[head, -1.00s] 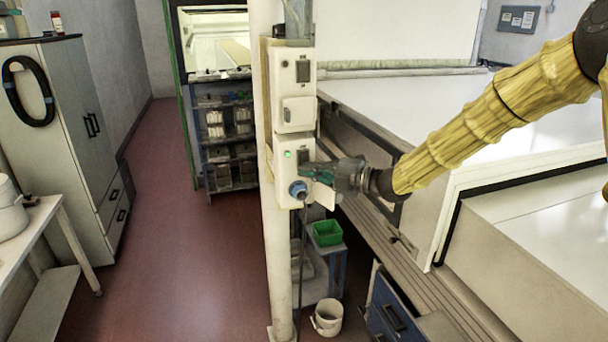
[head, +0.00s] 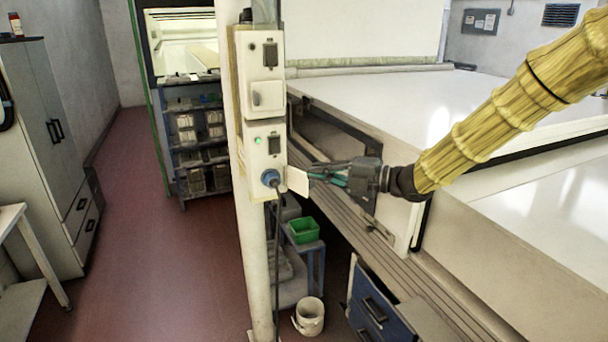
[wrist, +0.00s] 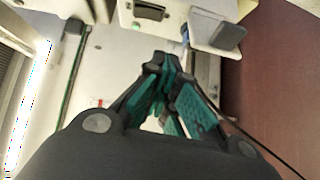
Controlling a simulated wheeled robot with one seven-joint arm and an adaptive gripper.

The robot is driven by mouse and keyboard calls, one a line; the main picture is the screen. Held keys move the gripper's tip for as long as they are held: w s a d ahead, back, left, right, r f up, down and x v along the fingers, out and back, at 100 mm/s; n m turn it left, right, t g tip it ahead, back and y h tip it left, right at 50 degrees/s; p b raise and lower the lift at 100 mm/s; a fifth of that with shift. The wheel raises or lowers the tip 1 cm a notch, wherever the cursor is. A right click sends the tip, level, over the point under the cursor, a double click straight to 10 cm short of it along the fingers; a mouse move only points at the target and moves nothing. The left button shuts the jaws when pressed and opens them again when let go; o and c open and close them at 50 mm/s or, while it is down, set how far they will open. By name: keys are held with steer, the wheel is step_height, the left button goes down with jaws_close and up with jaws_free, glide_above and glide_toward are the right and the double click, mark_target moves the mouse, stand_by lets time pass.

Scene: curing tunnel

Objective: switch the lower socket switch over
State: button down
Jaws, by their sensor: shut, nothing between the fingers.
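The lower socket (head: 255,162) is a white box on the post, with a lit green lamp (head: 257,140), a dark switch (head: 274,144) and a blue plug (head: 270,178). Which way the switch is tipped is too small to tell. A white flap (head: 297,181) stands out beside the plug. My gripper (head: 311,174) is shut and empty, right of the socket and lower than the switch, with its tips near the flap; I cannot tell if they touch. In the wrist view the teal fingers (wrist: 165,72) are together, below a dark switch (wrist: 150,10) and a white flap (wrist: 216,34).
The upper socket (head: 245,78) has its own dark switch and a closed lid. A black cable hangs from the plug along the post (head: 257,260). The large white machine bed (head: 400,105) is behind my arm. A green bin (head: 303,230) and white bucket (head: 309,316) stand low down.

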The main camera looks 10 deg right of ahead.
steer(key=shift+s+d+f, duration=0.1)
steer(key=shift+s+d, duration=0.2)
steer(key=shift+d, duration=0.35)
steer(key=shift+s, duration=0.1)
step_height(320, 180, down, 22)
steer(key=s+m+t+h, duration=0.1)
steer(key=s+m+h, duration=0.3)
steer(key=m, duration=0.7)
steer(key=s+d+f+m+g+h, duration=0.15)
steer(key=s+f+m, duration=0.25)
steer(key=f, duration=0.4)
steer(key=s+f+m+h, duration=0.3)
steer(key=s+f, duration=0.1)
steer(key=f, duration=0.5)
steer(key=s+d+f+m+g+h, duration=0.35)
steer(key=s+f+m, duration=0.25)
steer(key=s+f, duration=0.75)
steer(key=s+d+f+m+g+h, duration=0.1)
steer(key=s+d+f+m+g, duration=0.1)
steer(key=s, duration=0.8)
steer(key=s+d+f+m+g+h+b, duration=0.1)
steer(key=s+d+f+m+g+h, duration=0.1)
steer(key=s, duration=0.8)
steer(key=shift+s+f+m, duration=0.4)
steer(key=shift+f+m, duration=0.4)
steer(key=shift+m, duration=0.3)
